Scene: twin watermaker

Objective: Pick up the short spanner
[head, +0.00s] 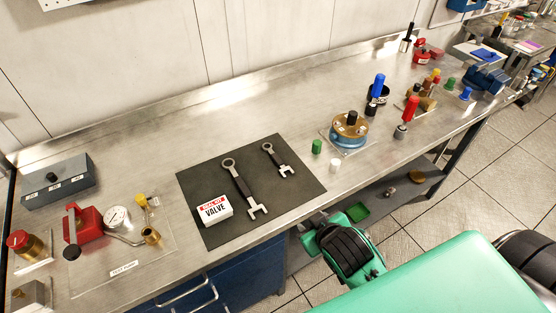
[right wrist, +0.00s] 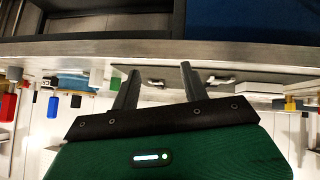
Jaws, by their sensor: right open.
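The short spanner (head: 278,160) lies flat on the right part of a dark mat (head: 301,186), to the right of the long spanner (head: 242,187). In the right wrist view, which looks upside down, my right gripper (right wrist: 160,70) is open and empty. It points at the bench's front edge. The short spanner (right wrist: 156,83) appears beyond it, between the fingers, and the long spanner (right wrist: 222,79) to the right. In the head view my green right arm is below the bench's front edge, apart from the spanners. My left gripper is in neither view.
A white valve box (head: 215,209) stands on the mat's left part. Green and white caps (head: 317,146) and a blue-brass round unit (head: 350,131) stand right of the mat. A gauge assembly (head: 118,220) is on the left. The bench behind the mat is clear.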

